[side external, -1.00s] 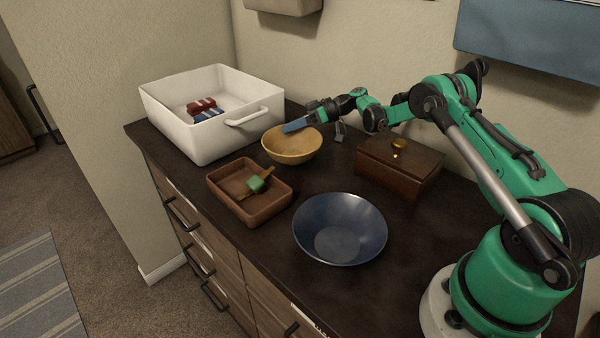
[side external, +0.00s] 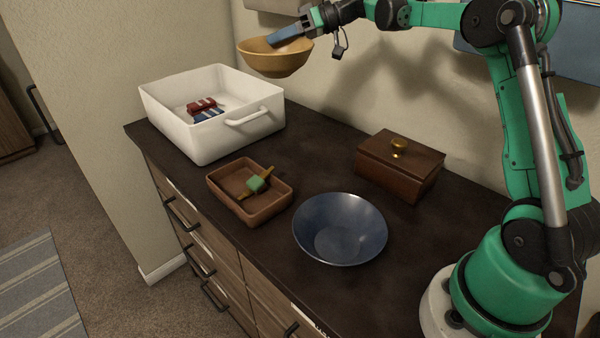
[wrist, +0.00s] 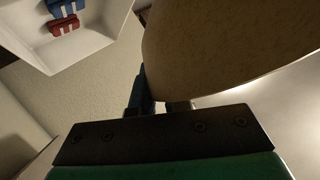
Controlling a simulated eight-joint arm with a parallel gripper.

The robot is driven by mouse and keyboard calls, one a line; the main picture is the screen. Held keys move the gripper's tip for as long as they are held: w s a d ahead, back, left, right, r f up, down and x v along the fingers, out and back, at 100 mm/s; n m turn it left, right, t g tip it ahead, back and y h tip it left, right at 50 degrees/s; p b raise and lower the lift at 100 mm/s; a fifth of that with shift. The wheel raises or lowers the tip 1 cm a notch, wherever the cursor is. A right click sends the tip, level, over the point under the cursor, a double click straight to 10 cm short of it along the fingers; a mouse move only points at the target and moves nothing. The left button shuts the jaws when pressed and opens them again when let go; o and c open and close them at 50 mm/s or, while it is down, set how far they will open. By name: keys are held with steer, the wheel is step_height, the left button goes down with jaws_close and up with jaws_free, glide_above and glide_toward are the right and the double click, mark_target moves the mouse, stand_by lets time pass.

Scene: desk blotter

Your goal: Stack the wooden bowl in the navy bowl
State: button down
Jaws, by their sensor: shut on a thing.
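The wooden bowl (side external: 275,58) is light tan and hangs in the air, roughly upright, high above the counter near the white bin. My gripper (side external: 290,36) is shut on the bowl's rim, with one blue finger inside it. In the wrist view the wooden bowl (wrist: 225,45) fills the upper right and hides much of the fingers. The navy bowl (side external: 340,228) stands upright and empty on the dark counter, to the right of and well below the wooden bowl.
A white bin (side external: 215,135) holding red and blue striped items stands at the back left. A brown tray (side external: 225,200) with a green-and-tan brush (side external: 256,184) lies left of the navy bowl. A lidded wooden box (side external: 398,172) stands behind the navy bowl.

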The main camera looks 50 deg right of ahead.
steer(key=s+a+r+m+h, duration=0.1)
steer(key=a, duration=0.1)
steer(key=s+a+r+m+t+h, duration=0.1)
steer(key=a, duration=0.1)
steer(key=s+a+r+m+t, duration=0.1)
steer(key=a, duration=0.1)
steer(key=shift+s+h, duration=0.2)
steer(key=shift+h, duration=0.2)
steer(key=s+a+m+t+h, duration=0.2)
steer(key=s+a+m+h, duration=0.15)
steer(key=s, duration=0.25)
steer(key=m+h, duration=0.1)
steer(key=h, duration=0.1)
glide_above(292, 145)
steer(key=s, duration=0.4)
step_height(292, 145, down, 10)
steer(key=f, duration=1.3)
steer(key=shift+d+f, duration=0.15)
steer(key=shift+d, duration=0.15)
steer(key=x, duration=0.4)
steer(key=shift+w, duration=0.15)
